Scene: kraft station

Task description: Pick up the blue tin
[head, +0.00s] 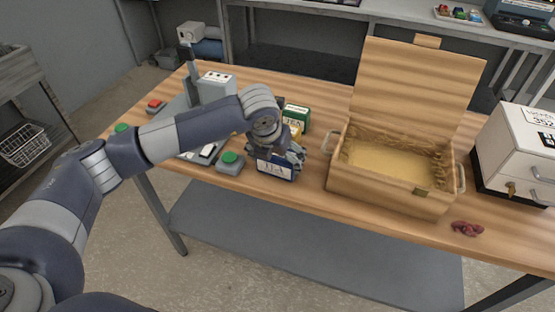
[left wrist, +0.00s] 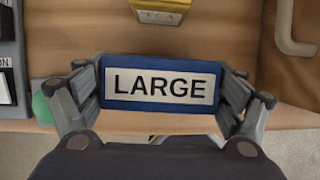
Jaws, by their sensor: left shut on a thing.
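The blue tin (head: 276,171) is at the front edge of the wooden table, with a white label on its front in the head view. In the left wrist view the top of the blue tin (left wrist: 160,106) shows a pale plate reading LARGE. My left gripper (head: 278,155) is over the tin from above, its fingers shut on the tin's two sides. The left wrist view shows the fingers of my left gripper (left wrist: 161,98) at both ends of the tin. I cannot tell whether the tin touches the table. My right gripper is not in view.
A green tin (head: 297,117) and a yellow tin (head: 294,128) stand behind the blue tin. An open wooden box (head: 385,195) with a raised lid is to the right. A green button box (head: 230,163) is close on the left. A white cabinet (head: 517,150) stands far right.

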